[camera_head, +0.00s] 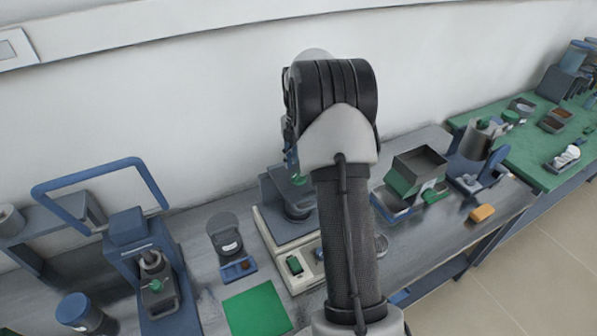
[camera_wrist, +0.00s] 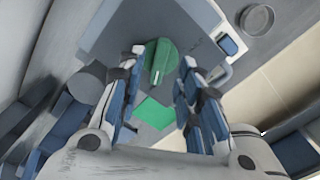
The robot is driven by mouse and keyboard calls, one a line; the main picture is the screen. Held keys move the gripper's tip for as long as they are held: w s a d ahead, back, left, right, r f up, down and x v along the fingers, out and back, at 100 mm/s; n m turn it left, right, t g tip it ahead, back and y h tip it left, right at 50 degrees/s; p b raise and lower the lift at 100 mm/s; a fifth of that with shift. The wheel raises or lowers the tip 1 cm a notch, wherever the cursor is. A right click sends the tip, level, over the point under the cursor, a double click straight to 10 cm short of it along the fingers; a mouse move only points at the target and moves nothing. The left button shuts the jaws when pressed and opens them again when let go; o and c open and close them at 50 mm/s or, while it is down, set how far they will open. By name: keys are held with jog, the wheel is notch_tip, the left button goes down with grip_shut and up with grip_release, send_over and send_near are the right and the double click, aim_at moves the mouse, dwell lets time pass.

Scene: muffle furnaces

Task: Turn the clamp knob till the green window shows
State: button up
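A round green knob (camera_wrist: 160,60) with a raised ridge shows in the wrist view, against a blue-grey surface. My gripper (camera_wrist: 162,58) is open, with one finger on each side of the knob in this view. Gaps show between the fingers and the knob; I cannot tell the height between them. In the head view a small green part (camera_head: 298,178) shows above the blue-grey device (camera_head: 277,222) on a cream base, beside my arm. My arm covers most of my gripper and part of the device there. I cannot make out a green window for certain.
A green mat (camera_head: 257,310) lies in front of the device. A dark round-topped instrument (camera_head: 225,235) and a blue stand (camera_head: 147,275) are at left. An open box (camera_head: 417,170) and an orange block (camera_head: 482,213) are at right. Bare bench (camera_head: 437,240) shows at right front.

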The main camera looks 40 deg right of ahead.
aim_at(298, 176)
jog(key=shift+f, duration=1.7)
jog(key=shift+c, duration=0.6)
grip_shut()
